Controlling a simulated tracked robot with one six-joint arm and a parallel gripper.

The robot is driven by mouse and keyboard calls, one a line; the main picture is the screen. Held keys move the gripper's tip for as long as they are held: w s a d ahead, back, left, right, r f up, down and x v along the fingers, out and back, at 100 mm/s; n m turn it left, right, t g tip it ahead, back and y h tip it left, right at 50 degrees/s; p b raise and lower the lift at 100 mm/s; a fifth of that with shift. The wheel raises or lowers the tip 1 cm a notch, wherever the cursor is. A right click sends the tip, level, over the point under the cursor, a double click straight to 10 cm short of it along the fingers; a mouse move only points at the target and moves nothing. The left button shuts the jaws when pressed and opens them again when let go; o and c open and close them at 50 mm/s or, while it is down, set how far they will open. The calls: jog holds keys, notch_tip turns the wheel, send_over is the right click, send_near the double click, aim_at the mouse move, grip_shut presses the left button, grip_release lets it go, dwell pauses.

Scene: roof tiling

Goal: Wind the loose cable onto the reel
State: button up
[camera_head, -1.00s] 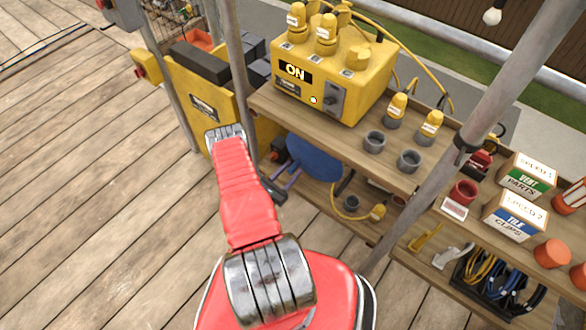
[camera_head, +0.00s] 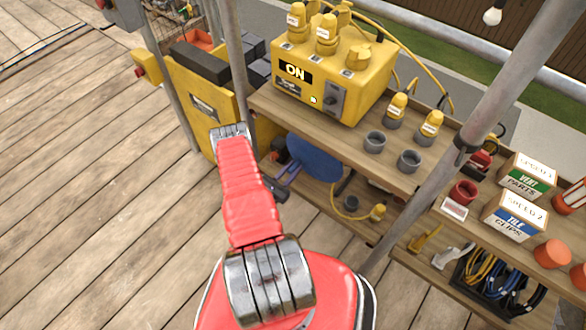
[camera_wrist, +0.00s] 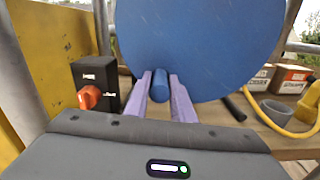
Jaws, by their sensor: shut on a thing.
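The reel shows as a large blue disc (camera_wrist: 205,40) filling the upper middle of the wrist view. In the head view the blue disc (camera_head: 316,158) stands on the lower shelf, partly under the upper shelf. A short blue cylindrical handle (camera_wrist: 160,87) sticks out from its face. My gripper (camera_wrist: 160,76) is shut on this handle, one lilac finger on each side. Its fingers (camera_head: 289,172) also show in the head view. A yellow cable (camera_head: 340,208) with a yellow plug (camera_head: 378,212) lies on the lower shelf; it also shows in the wrist view (camera_wrist: 283,128). Any cable behind the disc is hidden.
A black box with an orange knob (camera_wrist: 88,98) stands left of the reel. A grey cup (camera_wrist: 278,110) is at the right. A yellow power unit (camera_head: 335,70) sits on the shelf above. A metal pole (camera_head: 475,115) rises at the right.

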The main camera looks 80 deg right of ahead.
grip_shut()
jog(key=shift+w+d+r, duration=0.1)
jog(key=shift+w+r, duration=0.2)
jog(key=shift+r, duration=0.05)
jog(key=o, duration=0.9)
grip_release()
jog(key=shift+o, duration=0.2)
jog(key=v, duration=1.3)
jog(key=shift+w+a, duration=0.2)
jog(key=shift+a, duration=0.15)
jog(key=shift+f, duration=0.1)
